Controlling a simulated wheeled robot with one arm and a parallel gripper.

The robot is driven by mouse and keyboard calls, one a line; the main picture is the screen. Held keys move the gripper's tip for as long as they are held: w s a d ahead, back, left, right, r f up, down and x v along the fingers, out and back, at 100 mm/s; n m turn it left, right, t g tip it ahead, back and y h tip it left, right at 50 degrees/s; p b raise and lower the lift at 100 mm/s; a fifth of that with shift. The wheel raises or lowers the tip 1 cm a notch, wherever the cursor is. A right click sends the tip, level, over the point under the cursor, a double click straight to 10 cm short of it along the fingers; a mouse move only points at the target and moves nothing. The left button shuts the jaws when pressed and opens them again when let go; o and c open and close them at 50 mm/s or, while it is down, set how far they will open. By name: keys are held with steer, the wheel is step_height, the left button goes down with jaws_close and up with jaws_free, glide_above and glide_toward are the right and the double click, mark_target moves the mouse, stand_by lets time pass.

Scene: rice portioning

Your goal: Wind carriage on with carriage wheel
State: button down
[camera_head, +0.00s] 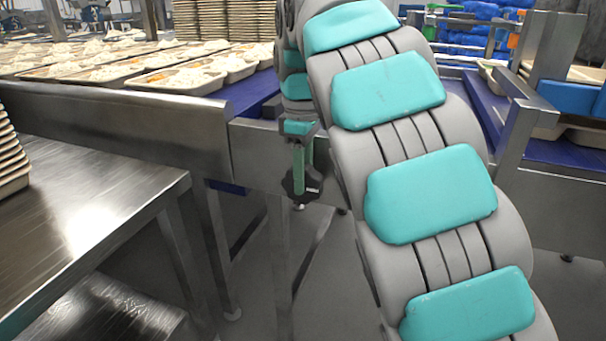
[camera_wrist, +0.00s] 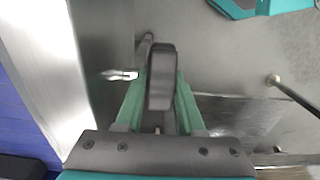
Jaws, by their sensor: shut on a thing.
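The carriage wheel (camera_head: 300,188) is a dark, lobed hand wheel at the side of the steel conveyor frame, near the middle of the head view. My gripper (camera_head: 303,168) points down at it, with its green fingers on the wheel. In the wrist view my gripper (camera_wrist: 160,108) has its two green fingers on either side of a black lobe of the wheel (camera_wrist: 161,75), closed on it. A small bright metal piece (camera_wrist: 120,75) shows left of the wheel. The rest of the wheel is largely hidden by the fingers. I cannot make out the carriage itself.
A blue conveyor belt (camera_head: 262,92) carries several rice trays (camera_head: 190,80) at the left. A steel table (camera_head: 80,215) stands in the left foreground, with stacked trays (camera_head: 10,165) at its edge. Another blue conveyor (camera_head: 560,150) is at the right. Grey floor lies below.

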steer(key=shift+r, duration=0.1)
steer(key=shift+a+r+h+p, duration=0.15)
steer(key=shift+h+p, duration=0.45)
steer(key=shift+p, duration=0.5)
steer(key=shift+w, duration=0.1)
steer(key=shift+f, duration=0.2)
steer(key=c, duration=0.8)
jaws_free()
steer(key=shift+g, duration=0.3)
